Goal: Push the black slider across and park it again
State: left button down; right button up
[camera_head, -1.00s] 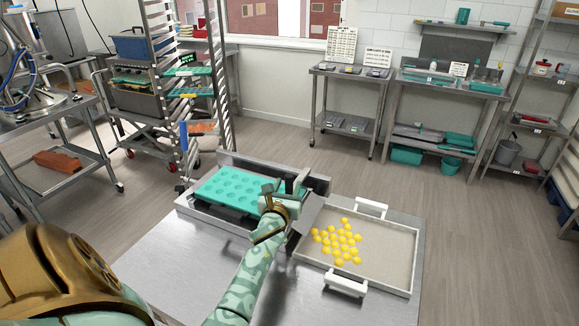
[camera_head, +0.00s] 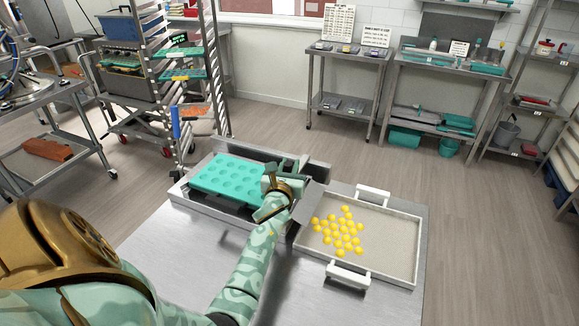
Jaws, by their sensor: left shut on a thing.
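My left gripper (camera_head: 285,173) is at the right end of the teal mould (camera_head: 226,178), over the metal depositor frame (camera_head: 196,211). It is shut on the black slider, which my gripper and wrist hide almost wholly. The mould has rows of round, empty-looking cavities and lies in the frame. A grey sloping plate (camera_head: 307,203) lies just right of my gripper, beside the tray. My right gripper is not in view.
A white-handled tray (camera_head: 390,262) with several yellow gummies (camera_head: 338,232) stands on the right of the steel table (camera_head: 180,262). A tall rack trolley (camera_head: 215,75) stands behind the table. The table's front left is clear.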

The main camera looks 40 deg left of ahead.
pick_arm(q)
jog(key=d, duration=0.2)
jog(key=w+d+b, duration=0.1)
jog(key=shift+w+d+f+b, duration=0.1)
jog(key=shift+d+f+b, duration=0.05)
jog(key=shift+d+b, duration=0.2)
jog(key=shift+d, duration=0.35)
jog(key=shift+a, duration=0.1)
jog(key=c, duration=1.3)
grip_release()
jog(key=shift+o, duration=0.2)
jog(key=shift+w, duration=0.1)
